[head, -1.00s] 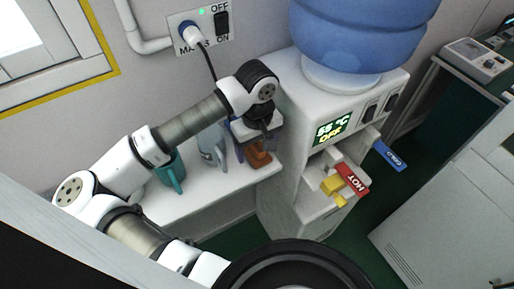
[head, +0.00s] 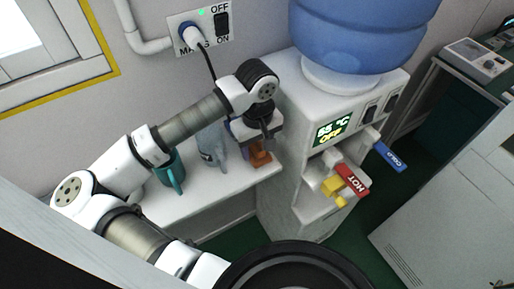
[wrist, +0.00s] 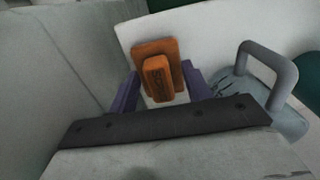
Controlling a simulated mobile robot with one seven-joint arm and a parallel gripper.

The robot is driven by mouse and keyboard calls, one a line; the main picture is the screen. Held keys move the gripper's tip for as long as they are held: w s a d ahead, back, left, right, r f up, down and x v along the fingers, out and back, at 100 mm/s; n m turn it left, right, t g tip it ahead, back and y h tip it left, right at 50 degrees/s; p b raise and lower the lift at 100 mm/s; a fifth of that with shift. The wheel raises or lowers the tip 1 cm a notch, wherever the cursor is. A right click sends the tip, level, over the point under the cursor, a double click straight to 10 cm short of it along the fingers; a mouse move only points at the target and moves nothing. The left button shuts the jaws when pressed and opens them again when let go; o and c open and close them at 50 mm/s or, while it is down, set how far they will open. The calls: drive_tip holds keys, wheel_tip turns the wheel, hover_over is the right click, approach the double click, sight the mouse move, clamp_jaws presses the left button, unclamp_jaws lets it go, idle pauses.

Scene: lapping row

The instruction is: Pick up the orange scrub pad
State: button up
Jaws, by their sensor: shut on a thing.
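The orange scrub pad (wrist: 157,77) is a block with a raised grip on top, seen between the purple fingers of my gripper (wrist: 160,90) in the wrist view. My gripper is shut on it. In the head view the pad (head: 260,158) shows below my gripper (head: 256,146), at the right end of the white shelf (head: 232,183) beside the water dispenser. Whether the pad still touches the shelf I cannot tell. My wrist hides part of it in the head view.
A pale grey-blue jug (head: 212,147) and a teal mug (head: 171,172) stand on the shelf left of my gripper. The water dispenser (head: 290,120), with red HOT and blue COLD taps, rises close on the right. The shelf front is clear.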

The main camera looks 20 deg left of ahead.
sight(257, 146)
wheel_tip(257, 146, up, 19)
drive_tip(key=b, duration=0.3)
drive_tip(key=shift+r, duration=0.2)
drive_tip(key=o, duration=0.3)
drive_tip(key=shift+c, duration=1.1)
drive_tip(key=shift+s, duration=0.1)
